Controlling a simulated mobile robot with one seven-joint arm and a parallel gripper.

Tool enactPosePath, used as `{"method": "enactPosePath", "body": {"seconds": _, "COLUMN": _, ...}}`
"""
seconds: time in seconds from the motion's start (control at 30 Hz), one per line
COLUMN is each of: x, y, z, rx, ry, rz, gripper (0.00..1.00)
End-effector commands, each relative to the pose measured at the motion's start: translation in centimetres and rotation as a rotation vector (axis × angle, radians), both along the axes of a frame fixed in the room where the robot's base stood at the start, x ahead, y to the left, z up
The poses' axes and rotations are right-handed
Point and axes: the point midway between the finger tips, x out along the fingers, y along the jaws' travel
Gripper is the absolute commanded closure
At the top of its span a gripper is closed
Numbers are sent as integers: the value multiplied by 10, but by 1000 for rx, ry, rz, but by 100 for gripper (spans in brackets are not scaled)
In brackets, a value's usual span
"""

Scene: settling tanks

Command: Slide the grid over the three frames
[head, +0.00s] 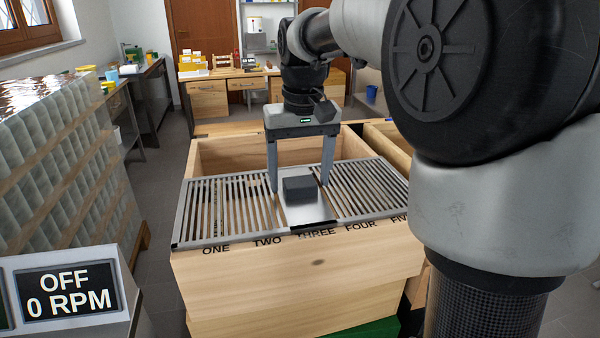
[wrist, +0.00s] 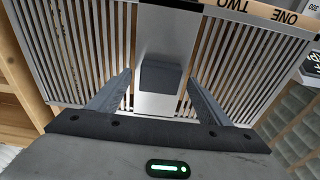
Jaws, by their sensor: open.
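The grid (head: 228,212) is a grey metal panel of slats on top of a wooden box (head: 300,275). It has a solid plate (head: 303,214) in its middle with a dark block (head: 299,189) standing on it. The block also shows in the wrist view (wrist: 160,78). My gripper (head: 299,186) is open and points down, one finger on each side of the block, with gaps showing in the wrist view. The three frames cannot be made out through the slots. The box's front edge carries the labels ONE to FIVE; the plate lines up with THREE.
The open back part of the box (head: 268,152) shows behind the grid. A stack of pale panels (head: 60,160) stands at left, above a display (head: 65,293) reading OFF, 0 RPM. Desks with yellow and white items (head: 207,98) stand at the back.

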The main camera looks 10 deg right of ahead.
Motion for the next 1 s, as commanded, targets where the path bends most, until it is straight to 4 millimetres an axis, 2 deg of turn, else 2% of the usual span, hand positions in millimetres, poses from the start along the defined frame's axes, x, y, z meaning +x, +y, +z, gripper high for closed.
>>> {"method": "enactPosePath", "body": {"seconds": 0.13, "x": -1, "y": 0, "z": 6, "rx": 0, "ry": 0, "rz": 0, "gripper": 28}}
{"method": "enactPosePath", "body": {"seconds": 0.27, "x": -2, "y": 0, "z": 26, "rx": 0, "ry": -3, "rz": 0, "gripper": 28}}
{"method": "enactPosePath", "body": {"seconds": 0.7, "x": -15, "y": 0, "z": 132, "rx": 1, "ry": -4, "rz": 1, "gripper": 28}}
{"method": "enactPosePath", "body": {"seconds": 0.83, "x": -18, "y": 0, "z": 154, "rx": 1, "ry": -2, "rz": 0, "gripper": 28}}
{"method": "enactPosePath", "body": {"seconds": 1.0, "x": -20, "y": 0, "z": 170, "rx": 0, "ry": -1, "rz": 0, "gripper": 28}}
